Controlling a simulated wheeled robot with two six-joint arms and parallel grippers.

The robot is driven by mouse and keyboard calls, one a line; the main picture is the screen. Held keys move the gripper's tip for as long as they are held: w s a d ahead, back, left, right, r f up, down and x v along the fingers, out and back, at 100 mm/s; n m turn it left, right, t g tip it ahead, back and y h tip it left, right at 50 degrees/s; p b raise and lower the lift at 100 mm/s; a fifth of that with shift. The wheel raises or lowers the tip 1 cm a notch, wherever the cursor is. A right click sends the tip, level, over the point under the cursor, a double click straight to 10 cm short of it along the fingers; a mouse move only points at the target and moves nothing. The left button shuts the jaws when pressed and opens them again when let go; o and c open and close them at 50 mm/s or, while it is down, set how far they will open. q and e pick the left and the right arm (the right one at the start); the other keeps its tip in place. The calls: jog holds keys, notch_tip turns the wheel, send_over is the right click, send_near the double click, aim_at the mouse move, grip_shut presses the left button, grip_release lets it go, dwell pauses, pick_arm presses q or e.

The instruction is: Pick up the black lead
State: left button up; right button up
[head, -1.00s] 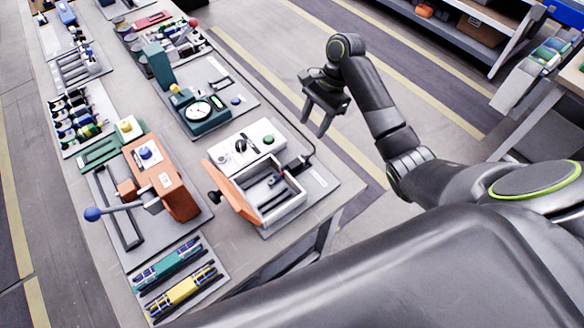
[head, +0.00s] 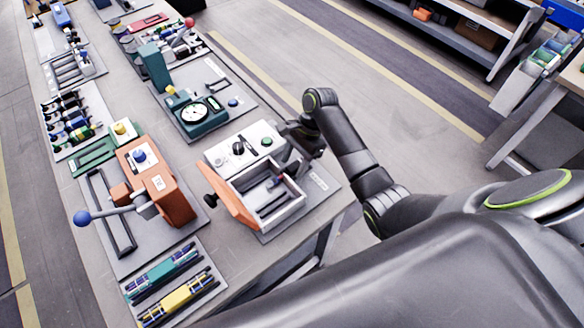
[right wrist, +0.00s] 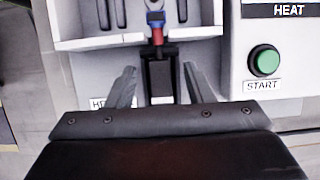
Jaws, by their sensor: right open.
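My right gripper (head: 308,140) is at the right edge of the white box unit, over the side by the bench edge. In the right wrist view my right gripper (right wrist: 160,88) is open, with one finger on each side of a black piece that looks like the end of the black lead (right wrist: 160,76). The fingers appear apart from it. A red and blue part (right wrist: 156,28) lies just beyond it, inside the white tray. In the head view the gripper hides the black piece. My left gripper is out of view.
The white box (head: 282,216) has a raised orange lid (head: 228,198) and dark slots inside. Its panel carries a black dial and a green START button (right wrist: 265,60), right of my fingers in the wrist view. A green gauge stand (head: 200,112) stands behind.

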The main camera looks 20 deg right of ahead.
jog(key=shift+a+f, duration=0.1)
jog(key=shift+f, duration=0.3)
jog(key=shift+c, duration=0.2)
grip_shut()
jog(key=shift+r, duration=0.1)
